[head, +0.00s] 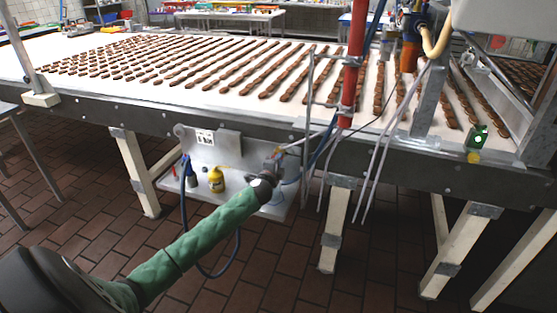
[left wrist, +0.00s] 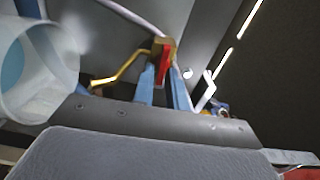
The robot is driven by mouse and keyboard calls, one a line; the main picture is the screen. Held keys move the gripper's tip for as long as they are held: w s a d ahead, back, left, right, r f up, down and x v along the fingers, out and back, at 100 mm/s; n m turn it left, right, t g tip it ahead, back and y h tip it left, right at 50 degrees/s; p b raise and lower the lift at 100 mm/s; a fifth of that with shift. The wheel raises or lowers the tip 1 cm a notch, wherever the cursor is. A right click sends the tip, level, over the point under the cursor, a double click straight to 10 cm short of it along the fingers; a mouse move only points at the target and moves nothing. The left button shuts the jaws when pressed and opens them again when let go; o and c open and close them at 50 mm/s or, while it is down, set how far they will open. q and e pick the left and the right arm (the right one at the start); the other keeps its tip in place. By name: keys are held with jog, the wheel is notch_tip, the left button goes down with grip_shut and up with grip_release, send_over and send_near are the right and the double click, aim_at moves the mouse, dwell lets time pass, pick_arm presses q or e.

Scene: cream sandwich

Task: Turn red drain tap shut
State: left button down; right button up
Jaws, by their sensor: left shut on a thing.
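In the left wrist view, the red drain tap (left wrist: 165,64) sits between the two blue fingers of my left gripper (left wrist: 165,88). The gripper is shut on it. A brass-coloured fitting is beside the red part. In the head view, my left gripper (head: 277,160) reaches in below the long conveyor table, close to a metal panel. The tap is too small and too covered by the gripper to make out there. My right gripper is in neither view.
A conveyor table (head: 245,119) with rows of brown biscuits is above my arm. A yellow bottle (head: 216,181) stands on a low shelf left of the gripper. A red vertical pipe (head: 351,70) and hanging cables are to the right. A pale cylinder (left wrist: 40,65) is close in the wrist view.

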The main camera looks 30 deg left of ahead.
pick_arm(q)
jog(key=shift+m, duration=0.3)
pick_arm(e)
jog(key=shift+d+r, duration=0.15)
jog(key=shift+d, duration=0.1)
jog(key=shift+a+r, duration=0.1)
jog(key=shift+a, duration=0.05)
pick_arm(q)
jog(key=c, duration=1.6)
grip_release()
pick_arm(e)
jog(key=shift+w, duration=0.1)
pick_arm(q)
jog(key=shift+o, duration=0.2)
jog(key=shift+s, duration=0.1)
